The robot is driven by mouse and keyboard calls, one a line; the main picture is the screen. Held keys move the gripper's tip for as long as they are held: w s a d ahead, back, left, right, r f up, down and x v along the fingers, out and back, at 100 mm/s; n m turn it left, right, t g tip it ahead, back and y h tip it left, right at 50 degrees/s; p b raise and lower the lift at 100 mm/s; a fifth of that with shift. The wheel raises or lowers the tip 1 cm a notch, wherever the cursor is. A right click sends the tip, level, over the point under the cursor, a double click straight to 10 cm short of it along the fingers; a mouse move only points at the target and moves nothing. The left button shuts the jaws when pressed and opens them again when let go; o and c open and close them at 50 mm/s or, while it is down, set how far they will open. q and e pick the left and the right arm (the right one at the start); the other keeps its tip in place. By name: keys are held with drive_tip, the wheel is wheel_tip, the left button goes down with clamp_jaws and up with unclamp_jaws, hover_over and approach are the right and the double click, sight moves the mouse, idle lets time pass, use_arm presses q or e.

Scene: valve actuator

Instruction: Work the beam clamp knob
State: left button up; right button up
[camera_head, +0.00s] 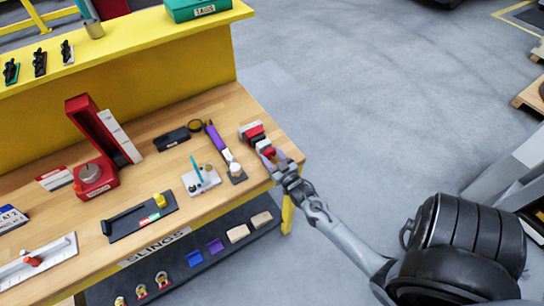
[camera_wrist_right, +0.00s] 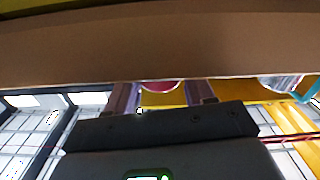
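A red and grey clamp body, which looks like the beam clamp (camera_head: 252,131), stands near the right end of the wooden bench. A red knob (camera_head: 267,150) shows at its near side; a round red edge, likely the same knob (camera_wrist_right: 160,86), shows in the right wrist view. My right gripper (camera_head: 272,156) is at the knob, its arm reaching in from the lower right. In the right wrist view, its two fingers (camera_wrist_right: 162,93) stand apart on either side of the red edge. Their tips are hidden behind a brown band, so contact is unclear. My left gripper is out of view.
Left of the clamp are a purple-handled tool (camera_head: 217,141), a small white plate with a teal lever (camera_head: 200,180) and a black box (camera_head: 171,138). A tall red stand (camera_head: 92,130) is farther left. Bare floor lies right of the bench (camera_head: 291,154).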

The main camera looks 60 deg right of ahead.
drive_tip(key=c, duration=0.3)
drive_tip(key=shift+r+m+p, duration=0.1)
drive_tip(key=shift+m+p, duration=0.2)
drive_tip(key=shift+p, duration=0.2)
drive_tip(key=o, duration=1)
drive_tip(key=shift+o, duration=0.2)
drive_tip(key=shift+s, duration=0.1)
drive_tip(key=v, duration=1)
drive_tip(key=shift+s, duration=0.3)
drive_tip(key=shift+a, duration=0.1)
